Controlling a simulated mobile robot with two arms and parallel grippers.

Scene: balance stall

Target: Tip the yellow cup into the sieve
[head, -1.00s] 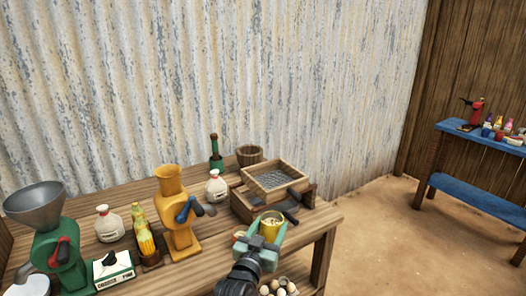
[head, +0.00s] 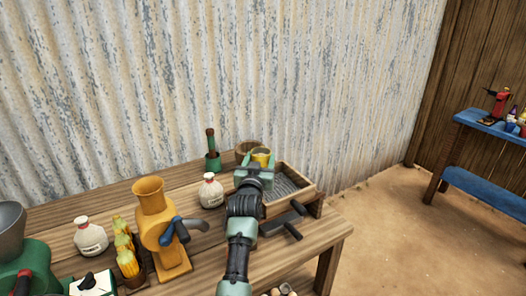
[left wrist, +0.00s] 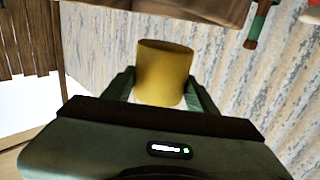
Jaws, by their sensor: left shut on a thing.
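My left gripper (head: 259,166) is shut on the yellow cup (head: 262,155). It holds the cup up at the back-left side of the sieve, in the head view. The cup also shows between the fingers in the left wrist view (left wrist: 164,72). Its contents do not show, and I cannot tell how far it is tilted. The sieve (head: 288,184) has a wooden frame and a grey mesh. My left arm and gripper hide its left part. My right gripper is not in view.
A wooden tub (head: 243,148) stands behind the gripper. A green bottle-like thing (head: 212,150), a white jar (head: 211,190) and a yellow grinder (head: 156,225) stand to the left. A dark-handled thing (head: 285,221) lies in front of the sieve. The corrugated wall is close behind.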

